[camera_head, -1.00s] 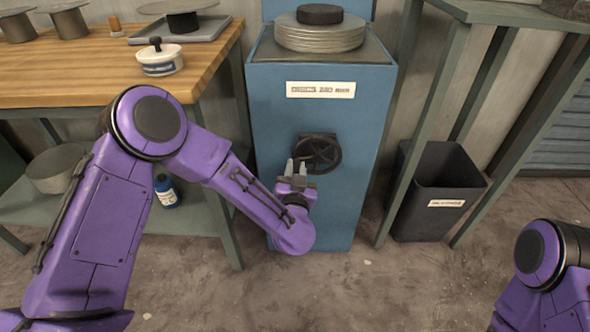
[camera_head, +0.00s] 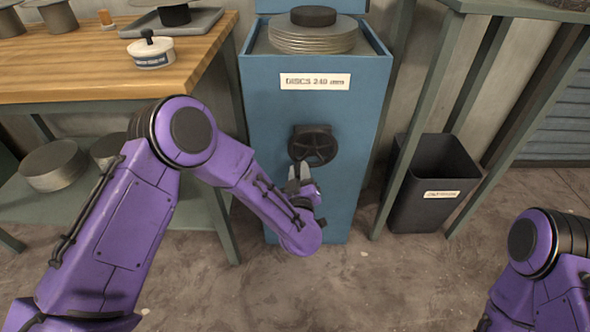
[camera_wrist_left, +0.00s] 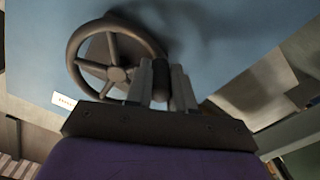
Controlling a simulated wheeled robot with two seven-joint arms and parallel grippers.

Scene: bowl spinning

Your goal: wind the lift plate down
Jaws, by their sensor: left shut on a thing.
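A dark spoked handwheel (camera_head: 313,147) is on the front of a blue cabinet (camera_head: 352,115). My left gripper (camera_head: 300,173) is at the lower left of the wheel, fingers pointing up at it. In the left wrist view, the wheel (camera_wrist_left: 116,74) is left of the fingers, and my left gripper (camera_wrist_left: 161,78) is shut on the wheel's dark handle (camera_wrist_left: 160,97). A stack of grey discs (camera_head: 312,38) with a black cylinder (camera_head: 313,16) on it sits at the cabinet's top. The lift plate cannot be made out under the stack. My right gripper is out of view.
A dark bin (camera_head: 428,185) and a green-grey shelf frame (camera_head: 420,110) stand close on the right. The floor in front is clear.

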